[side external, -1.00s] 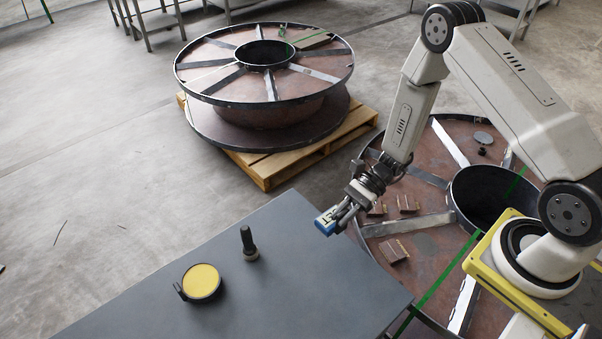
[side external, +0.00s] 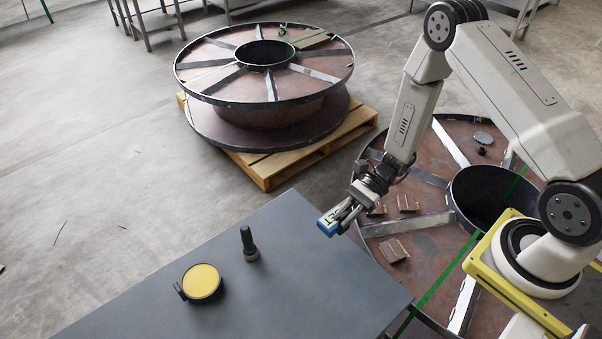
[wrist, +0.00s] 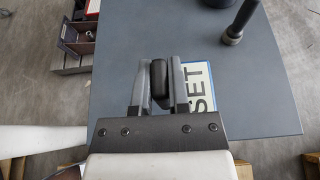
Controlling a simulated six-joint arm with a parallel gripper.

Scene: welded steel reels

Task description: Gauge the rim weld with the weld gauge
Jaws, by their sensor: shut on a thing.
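A large steel reel (side external: 432,243) with a dark rim and spokes lies to the right, partly behind my arm. Another reel (side external: 325,75) stands on a wooden pallet at the back. I cannot make out the rim weld.
The grey table (side external: 300,295) carries a yellow-faced black round item (side external: 202,282) and a dark upright post-like tool (side external: 248,243). Several brown blocks (side external: 394,251) lie on the near reel. The wooden pallet (side external: 265,175) holds the far reel. Open floor lies left.

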